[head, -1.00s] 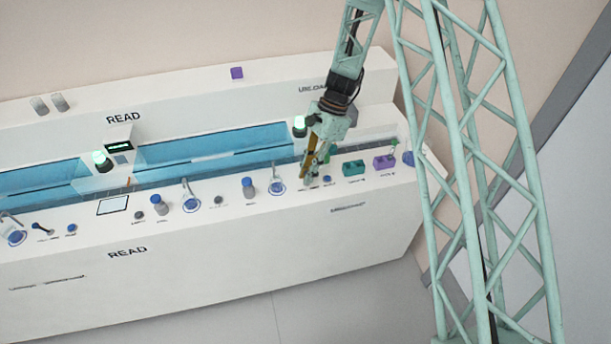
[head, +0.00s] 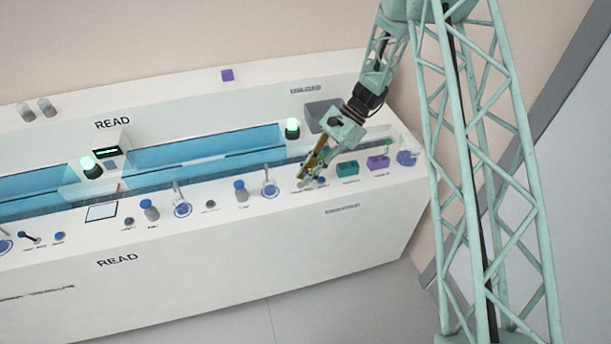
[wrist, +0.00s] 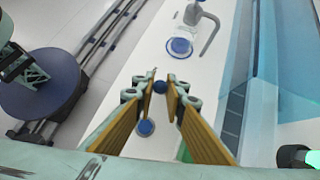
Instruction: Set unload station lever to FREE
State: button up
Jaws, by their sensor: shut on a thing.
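The unload station is the right end of the long white console (head: 250,240). My gripper (head: 306,181) is at its front ledge, pointing down. In the wrist view my gripper (wrist: 162,84) has its yellow finger pads closed on a small dark blue knob (wrist: 160,87), which looks like the top of the station lever. The lever's shaft and its position labels are hidden or too small to read. A blue button (head: 322,181) is just right of the fingers in the head view; a blue button (wrist: 145,128) also shows below the fingers in the wrist view.
A blue-based fixture with a grey bent arm (head: 269,188) stands left of my gripper. A teal block (head: 347,169) and a purple block (head: 379,162) stand to the right. Floor in front is clear.

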jog(key=o, duration=0.8)
jog(key=shift+o, duration=0.2)
jog(key=shift+w+d+r, duration=0.1)
jog(key=shift+r, duration=0.05)
jog(key=v, duration=1.1)
jog(key=shift+d+r, duration=0.2)
jog(key=shift+d, duration=0.1)
